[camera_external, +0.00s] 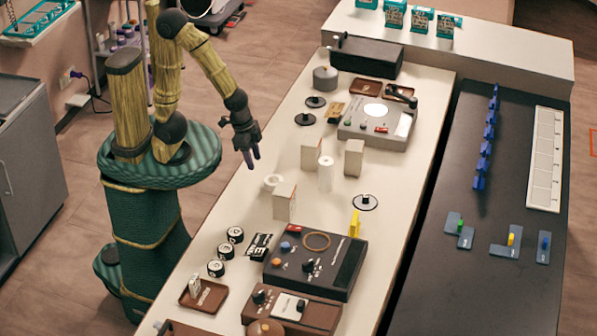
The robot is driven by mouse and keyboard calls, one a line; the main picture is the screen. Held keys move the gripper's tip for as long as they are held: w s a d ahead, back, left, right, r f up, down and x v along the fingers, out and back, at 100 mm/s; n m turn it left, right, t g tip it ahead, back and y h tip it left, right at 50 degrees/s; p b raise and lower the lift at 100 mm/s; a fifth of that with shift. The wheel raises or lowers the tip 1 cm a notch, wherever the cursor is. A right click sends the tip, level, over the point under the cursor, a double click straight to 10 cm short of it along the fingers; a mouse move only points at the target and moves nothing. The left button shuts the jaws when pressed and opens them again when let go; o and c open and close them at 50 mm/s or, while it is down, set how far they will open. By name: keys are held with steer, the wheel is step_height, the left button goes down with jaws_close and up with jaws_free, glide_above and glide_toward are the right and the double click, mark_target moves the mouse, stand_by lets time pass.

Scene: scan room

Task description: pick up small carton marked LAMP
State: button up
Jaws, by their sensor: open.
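Several small pale cartons stand upright near the middle of the white table: one at the front (284,202), one at the back left (309,153) and one at the back right (354,158). Their print is too small to read, so I cannot tell which is marked LAMP. My gripper (251,160) is open and empty, pointing down above the left side of the table. It is left of the cartons and apart from them.
A white roll (325,174) stands between the cartons, and a white ring (272,182) lies near the front one. A dark device (345,262) sits in front, and a grey device (378,125) behind. The table's left strip (215,205) is clear.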

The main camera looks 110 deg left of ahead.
stand_by(0.3)
steer(key=o, duration=1)
